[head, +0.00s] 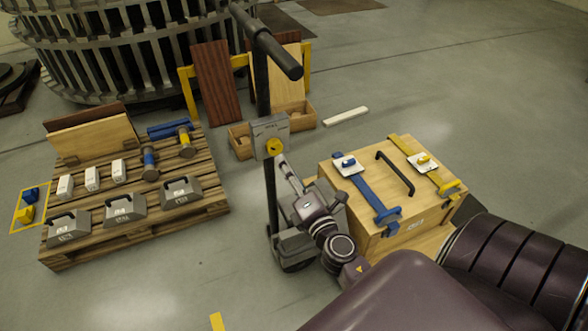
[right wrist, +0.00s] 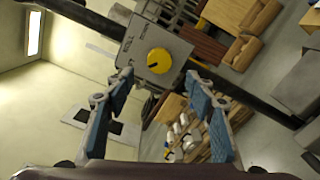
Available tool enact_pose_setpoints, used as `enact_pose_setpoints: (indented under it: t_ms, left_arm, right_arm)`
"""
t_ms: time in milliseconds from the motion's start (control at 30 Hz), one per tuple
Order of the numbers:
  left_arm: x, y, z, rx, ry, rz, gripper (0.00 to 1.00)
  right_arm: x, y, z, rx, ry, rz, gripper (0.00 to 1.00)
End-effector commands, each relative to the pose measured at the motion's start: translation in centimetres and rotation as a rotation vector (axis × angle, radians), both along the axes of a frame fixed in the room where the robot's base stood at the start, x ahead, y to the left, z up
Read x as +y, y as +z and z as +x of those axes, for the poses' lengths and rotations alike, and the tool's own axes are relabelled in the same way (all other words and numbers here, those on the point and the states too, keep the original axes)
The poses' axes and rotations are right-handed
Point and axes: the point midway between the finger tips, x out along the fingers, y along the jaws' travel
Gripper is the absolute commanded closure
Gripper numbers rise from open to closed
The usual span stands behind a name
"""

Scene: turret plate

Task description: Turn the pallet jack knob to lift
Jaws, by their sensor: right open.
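The pallet jack's round yellow knob (head: 274,146) sits on a grey control box (head: 268,131) on the dark upright handle (head: 264,80). Lettering above the knob is too small to read. In the right wrist view the knob (right wrist: 159,61) lies ahead, between the fingertips in the picture, with a dark mark on its face. My right gripper (head: 282,164) is just below the knob in the head view. It is open and empty in the right wrist view (right wrist: 158,77), its blue-padded fingers spread, with no visible contact with the knob. My left gripper is out of view.
A wooden pallet (head: 215,198) with grey weights, white blocks and boards stands left. A wooden crate (head: 345,225) with blue and yellow clamps and a black handle stands right, close to my right arm. Boards and an open box (head: 303,118) stand behind.

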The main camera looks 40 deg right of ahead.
Motion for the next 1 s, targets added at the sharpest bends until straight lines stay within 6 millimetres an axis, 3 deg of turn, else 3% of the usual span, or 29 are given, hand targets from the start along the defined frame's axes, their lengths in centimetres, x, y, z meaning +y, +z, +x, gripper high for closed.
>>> enact_pose_setpoints:
  t_ms: [100,400,1000]
  left_arm:
    - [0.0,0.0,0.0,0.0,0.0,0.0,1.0]
    - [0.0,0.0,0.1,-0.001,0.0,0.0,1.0]
    - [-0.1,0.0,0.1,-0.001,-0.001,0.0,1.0]
  right_arm:
    - [0.4,-0.1,-1.9,0.003,-0.005,0.007,0.5]
    - [0.8,0.0,-3.5,0.001,-0.002,0.002,0.5]
    - [0.9,0.1,-3.7,0.0,-0.001,-0.001,0.5]
